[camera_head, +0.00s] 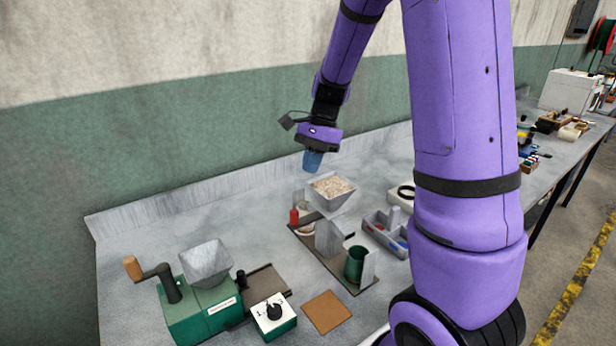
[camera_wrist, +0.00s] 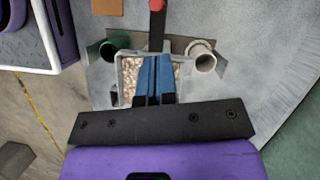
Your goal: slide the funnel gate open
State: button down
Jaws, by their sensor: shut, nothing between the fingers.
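The funnel (camera_head: 334,203) is a grey square hopper full of pale grain, on a stand on the bench. Its rim and grain also show in the wrist view (camera_wrist: 127,75), partly hidden by my fingers. A grey bar with a red end (camera_head: 294,216), which looks like the gate's handle, sticks out from under the funnel; it points to the top of the wrist view (camera_wrist: 157,6). My gripper (camera_head: 312,162) is shut and empty, its blue fingers pointing down above the funnel's back left side. The fingers (camera_wrist: 155,62) overlap the grain in the wrist view. The gate plate under the funnel is hidden.
A green cup (camera_head: 355,264) and a pale cup (camera_wrist: 203,60) stand either side of the funnel's stand. A green hand mill (camera_head: 200,310), a dial box (camera_head: 273,315) and a brown square pad (camera_head: 326,312) lie in front. A grey tray (camera_head: 376,222) is at right.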

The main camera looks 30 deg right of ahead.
send_near(290, 224)
jog(key=f, duration=0.3)
jog(key=shift+s+d+f, duration=0.2)
jog(key=shift+s, duration=0.1)
jog(key=shift+a, duration=1.85)
jog(key=s+v, duration=0.1)
jog(key=v, duration=0.9)
jog(key=shift+w, duration=0.5)
